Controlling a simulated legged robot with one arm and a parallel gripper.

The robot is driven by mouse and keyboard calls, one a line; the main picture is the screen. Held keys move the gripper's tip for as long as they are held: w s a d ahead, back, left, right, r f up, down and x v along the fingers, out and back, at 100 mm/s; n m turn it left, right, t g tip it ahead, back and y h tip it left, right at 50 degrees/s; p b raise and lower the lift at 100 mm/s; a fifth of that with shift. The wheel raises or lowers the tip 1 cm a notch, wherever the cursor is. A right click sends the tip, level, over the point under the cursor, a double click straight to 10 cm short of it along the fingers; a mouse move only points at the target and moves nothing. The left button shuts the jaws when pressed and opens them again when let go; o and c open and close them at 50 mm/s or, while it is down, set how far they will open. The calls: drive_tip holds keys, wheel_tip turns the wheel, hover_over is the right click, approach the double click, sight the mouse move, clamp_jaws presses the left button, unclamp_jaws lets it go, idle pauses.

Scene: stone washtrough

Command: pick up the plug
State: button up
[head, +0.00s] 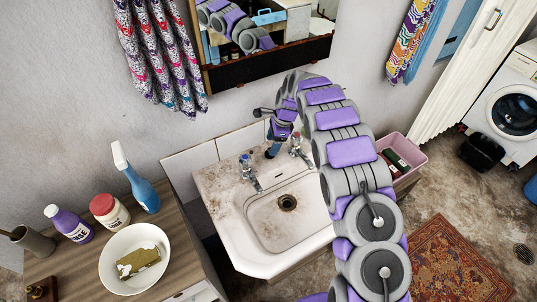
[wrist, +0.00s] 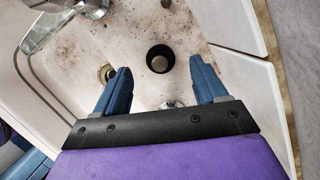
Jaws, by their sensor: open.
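The plug (wrist: 160,58) is a dark, round piece with a greyish top, standing on the stained white ledge of the sink (wrist: 225,20) in the wrist view. My gripper (wrist: 160,70) is open, its two blue fingers apart, and the plug appears between and just beyond the fingertips. I see no contact. In the head view my gripper (head: 271,153) is over the back ledge between the two taps, and I cannot make out the plug there.
One tap (head: 250,172) stands left of my gripper and another (head: 297,145) right of it. The basin's drain (head: 287,202) is open to view. A wooden counter (head: 75,262) at left holds bottles and a white bowl (head: 118,281). A pink crate (head: 411,150) is at right.

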drive_tip(key=x, duration=0.4)
drive_tip(key=shift+f+b, duration=0.2)
drive_tip(key=shift+b, duration=0.2)
drive_tip(key=shift+r, duration=0.1)
drive_tip(key=c, duration=1.2)
drive_tip(key=shift+r, duration=0.1)
